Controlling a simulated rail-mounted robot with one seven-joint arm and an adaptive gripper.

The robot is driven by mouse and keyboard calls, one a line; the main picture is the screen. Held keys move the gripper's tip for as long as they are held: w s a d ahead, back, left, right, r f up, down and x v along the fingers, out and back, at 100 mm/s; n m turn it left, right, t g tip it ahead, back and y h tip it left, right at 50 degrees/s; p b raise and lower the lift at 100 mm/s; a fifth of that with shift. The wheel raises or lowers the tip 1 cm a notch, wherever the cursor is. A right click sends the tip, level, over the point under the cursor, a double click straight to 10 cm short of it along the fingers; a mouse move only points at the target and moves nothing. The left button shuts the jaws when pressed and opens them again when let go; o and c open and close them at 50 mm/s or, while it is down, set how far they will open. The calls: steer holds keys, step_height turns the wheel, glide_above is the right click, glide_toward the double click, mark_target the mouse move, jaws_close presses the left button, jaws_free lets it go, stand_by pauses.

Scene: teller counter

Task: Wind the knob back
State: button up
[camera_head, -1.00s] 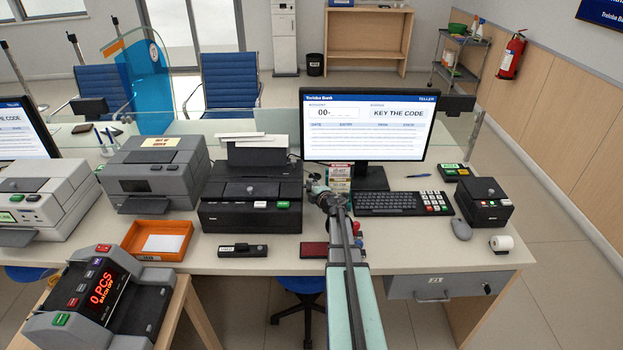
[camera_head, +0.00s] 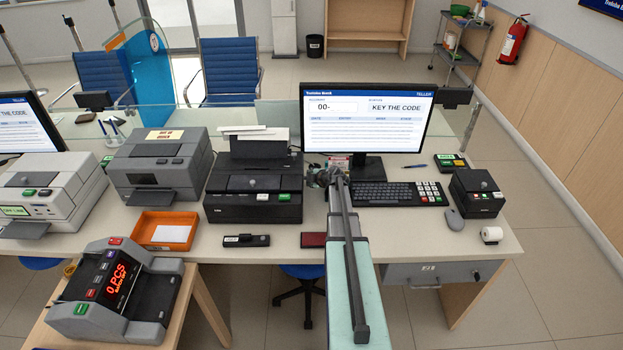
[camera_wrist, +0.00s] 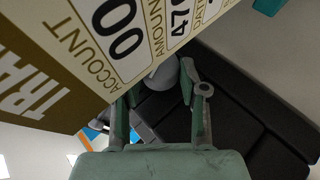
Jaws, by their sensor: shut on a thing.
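The knob (camera_wrist: 164,73) is a grey rounded piece between my fingertips in the wrist view. My gripper (camera_wrist: 160,88) is shut on it, one green-grey finger on each side. In the head view my gripper (camera_head: 318,177) is at the right side of the black printer (camera_head: 253,211), left of the keyboard. My own wrist mostly hides the knob there. A tan and white slip (camera_wrist: 115,45) with ACCOUNT and AMOUNT boxes covers the upper left of the wrist view and partly hides the left finger.
The monitor (camera_head: 366,118) stands just behind my gripper, with the keyboard (camera_head: 386,194) to its right. A dark red pad (camera_head: 313,240) and a small black device (camera_head: 246,240) lie at the counter's front. An orange tray (camera_head: 162,230) is farther left.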

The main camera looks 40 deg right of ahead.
steer(key=shift+w+r+g+y, duration=0.15)
steer(key=shift+g+y, duration=0.15)
steer(key=shift+g, duration=0.2)
stand_by(0.3)
steer(key=o, duration=1.1)
steer(key=shift+o, duration=0.2)
steer(key=v, duration=1.2)
steer(key=shift+d, duration=0.1)
